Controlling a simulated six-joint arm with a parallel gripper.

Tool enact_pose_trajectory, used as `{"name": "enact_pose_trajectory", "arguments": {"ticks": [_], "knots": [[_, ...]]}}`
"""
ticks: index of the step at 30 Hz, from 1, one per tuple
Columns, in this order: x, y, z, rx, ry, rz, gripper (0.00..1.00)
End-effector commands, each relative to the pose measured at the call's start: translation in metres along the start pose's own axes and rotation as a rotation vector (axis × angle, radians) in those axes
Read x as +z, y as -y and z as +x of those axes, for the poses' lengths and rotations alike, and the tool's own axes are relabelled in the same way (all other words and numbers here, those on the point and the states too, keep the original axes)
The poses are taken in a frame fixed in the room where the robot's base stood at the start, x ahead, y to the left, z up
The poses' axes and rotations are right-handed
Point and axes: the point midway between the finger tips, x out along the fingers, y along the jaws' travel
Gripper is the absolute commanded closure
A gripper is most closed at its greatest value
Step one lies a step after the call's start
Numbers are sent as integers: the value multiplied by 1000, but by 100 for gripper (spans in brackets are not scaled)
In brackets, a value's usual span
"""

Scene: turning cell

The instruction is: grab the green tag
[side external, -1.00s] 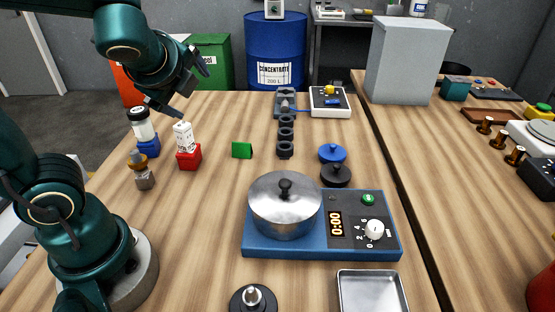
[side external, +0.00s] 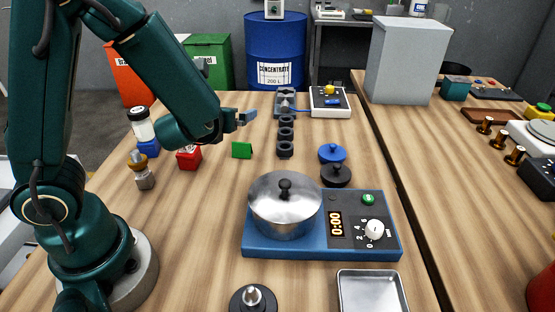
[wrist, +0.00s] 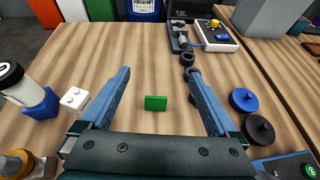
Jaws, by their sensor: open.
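The green tag (side external: 242,150) is a small bright green block standing on the wooden table, left of a row of dark rings. In the wrist view the green tag (wrist: 156,103) sits between the two fingers, a little right of the left one and apart from both. My gripper (side external: 246,116) is open and empty, just behind and above the tag in the side view. Its blue-grey fingers are spread wide in the wrist view (wrist: 158,75).
A white block on a red base (side external: 189,158) and a white-and-black bottle on a blue base (side external: 143,130) stand left. Dark rings (side external: 285,136) stand right of the tag. A pot (side external: 285,205) sits on a blue hotplate (side external: 320,247) nearer the camera. Table around the tag is clear.

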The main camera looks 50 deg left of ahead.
Motion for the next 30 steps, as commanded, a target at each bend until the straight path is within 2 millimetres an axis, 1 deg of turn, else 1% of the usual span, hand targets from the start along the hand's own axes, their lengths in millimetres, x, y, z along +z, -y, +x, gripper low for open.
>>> {"name": "enact_pose_trajectory", "arguments": {"ticks": [1,6,12,15,20,30], "knots": [[-16,-1,6,6,-8,17,5],[-53,-1,21,2,-7,13,5],[-84,0,35,3,-3,2,5],[-93,0,38,2,-1,-2,5],[-97,0,46,3,1,-8,5],[-96,0,84,5,1,-9,5]]}}
